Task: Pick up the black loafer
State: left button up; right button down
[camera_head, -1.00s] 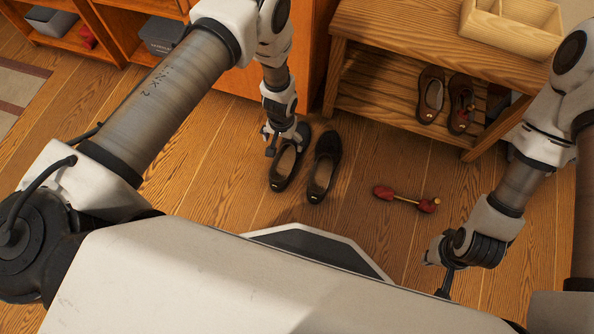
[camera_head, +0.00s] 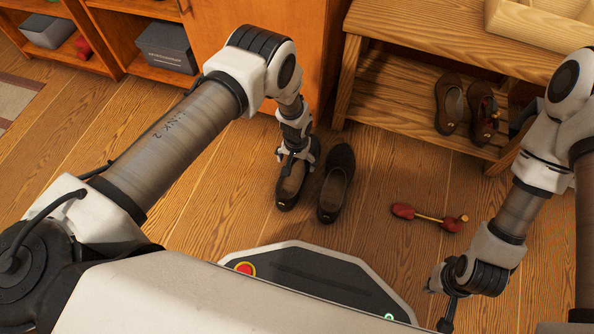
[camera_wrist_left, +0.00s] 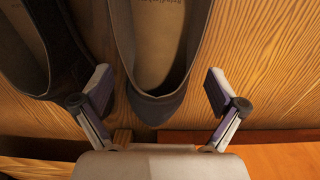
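Two black loafers lie side by side on the wooden floor: the left one (camera_head: 288,190) and the right one (camera_head: 337,182). My left gripper (camera_head: 296,157) is over the far end of the left loafer and hides part of it. In the left wrist view, my open gripper (camera_wrist_left: 160,92) has one finger on each side of the rounded end of a loafer (camera_wrist_left: 155,107), with a visible gap on the right. The other loafer (camera_wrist_left: 62,75) is beside the left finger. My right gripper (camera_head: 447,312) is low at the right, away from the shoes; its fingers are unclear.
A red shoe tree (camera_head: 430,217) lies on the floor right of the loafers. A wooden bench (camera_head: 400,90) with brown shoes (camera_head: 449,105) on its lower shelf stands behind. An orange wooden cabinet (camera_head: 225,95) stands at the back left. Floor left of the loafers is clear.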

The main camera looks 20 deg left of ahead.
pick_arm(q)
grip_shut()
jog(key=shift+r, duration=0.15)
